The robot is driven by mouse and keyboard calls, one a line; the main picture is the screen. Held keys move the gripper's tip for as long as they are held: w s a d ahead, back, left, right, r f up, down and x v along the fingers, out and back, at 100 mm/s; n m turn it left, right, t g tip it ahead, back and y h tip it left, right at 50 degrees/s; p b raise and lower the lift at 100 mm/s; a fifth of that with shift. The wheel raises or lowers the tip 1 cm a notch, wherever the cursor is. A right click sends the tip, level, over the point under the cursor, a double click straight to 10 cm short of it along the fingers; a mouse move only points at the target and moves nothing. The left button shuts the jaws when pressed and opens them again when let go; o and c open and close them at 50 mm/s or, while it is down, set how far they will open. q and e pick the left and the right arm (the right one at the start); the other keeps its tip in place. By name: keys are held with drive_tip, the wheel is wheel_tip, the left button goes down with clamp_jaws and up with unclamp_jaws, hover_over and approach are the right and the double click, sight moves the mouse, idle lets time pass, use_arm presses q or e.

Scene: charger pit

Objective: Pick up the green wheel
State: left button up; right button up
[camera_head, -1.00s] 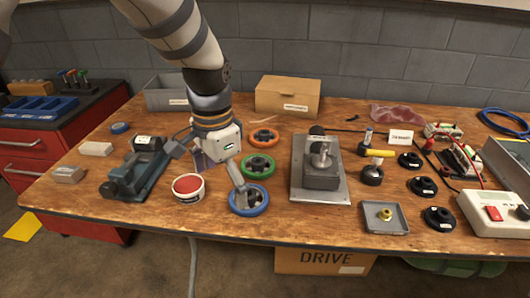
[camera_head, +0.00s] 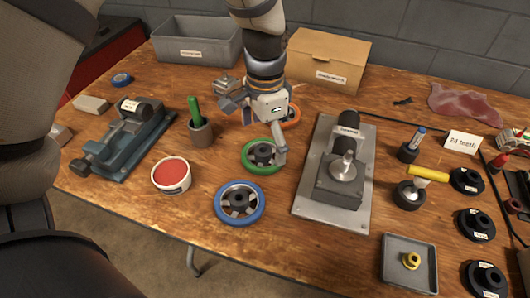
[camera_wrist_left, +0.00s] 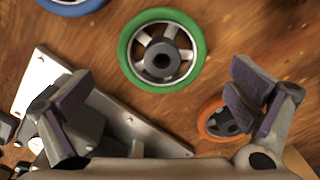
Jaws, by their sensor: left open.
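The green wheel (camera_head: 249,161) lies flat on the wooden table, between the blue wheel (camera_head: 222,215) in front and the orange wheel (camera_head: 295,119) behind. It has pale spokes and a dark hub. My left gripper (camera_head: 258,128) is open and empty above the table near the green wheel, one finger by its right edge. In the left wrist view the whole green wheel (camera_wrist_left: 197,58) shows beyond the spread fingers (camera_wrist_left: 160,98), not between their tips. The orange wheel there is partly covered by a finger. My right gripper is not in view.
A metal fixture on a plate (camera_head: 309,204) stands close right of the green wheel. A red-topped tub (camera_head: 172,187), a dark cup with a green handle (camera_head: 201,135) and a vise (camera_head: 125,145) are left. A grey bin (camera_head: 185,53) and cardboard box (camera_head: 345,57) stand behind.

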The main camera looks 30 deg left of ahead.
sight(263, 149)
use_arm(q)
drive_tip(key=f, duration=0.3)
drive_tip(key=shift+s+a+f, duration=0.15)
drive_tip(key=shift+a+f, duration=0.05)
drive_tip(key=shift+f, duration=0.1)
drive_tip(key=shift+r, duration=0.1)
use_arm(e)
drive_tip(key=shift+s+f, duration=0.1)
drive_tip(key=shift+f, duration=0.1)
use_arm(q)
drive_tip(key=c, duration=1.4)
wheel_tip(263, 149, up, 10)
drive_tip(key=shift+p, duration=0.4)
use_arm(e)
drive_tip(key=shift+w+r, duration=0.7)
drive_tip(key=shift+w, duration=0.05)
